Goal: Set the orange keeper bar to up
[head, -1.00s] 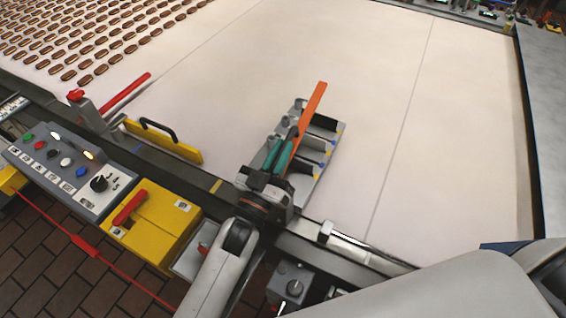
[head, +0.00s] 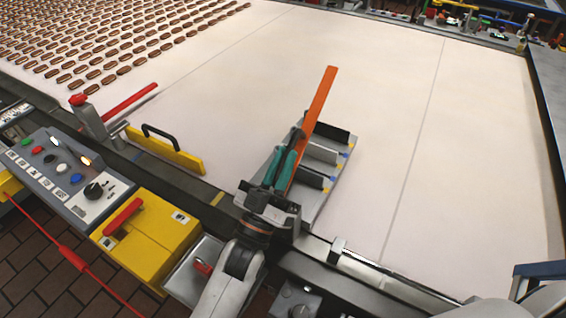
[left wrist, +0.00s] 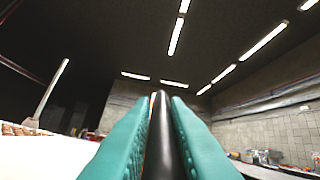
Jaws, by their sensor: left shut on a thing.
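The orange keeper bar (head: 319,103) stands up from a grey slotted fixture (head: 318,200) at the near edge of the white belt, leaning a little right in the head view. My left gripper (head: 291,147), with teal fingers, is shut on a dark rounded handle beside the bar. In the left wrist view the fingers (left wrist: 158,115) close around this dark handle (left wrist: 159,130), and a sliver of orange shows behind it. The fingers and wrist hide the bar's lower end. My right gripper is not in view.
A yellow bar with a black handle (head: 165,150) and a red lever (head: 130,102) stand to the left on the belt edge. A button panel (head: 65,175) and a yellow box (head: 150,240) are nearer. Brown biscuits (head: 120,48) lie far left; the middle belt is clear.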

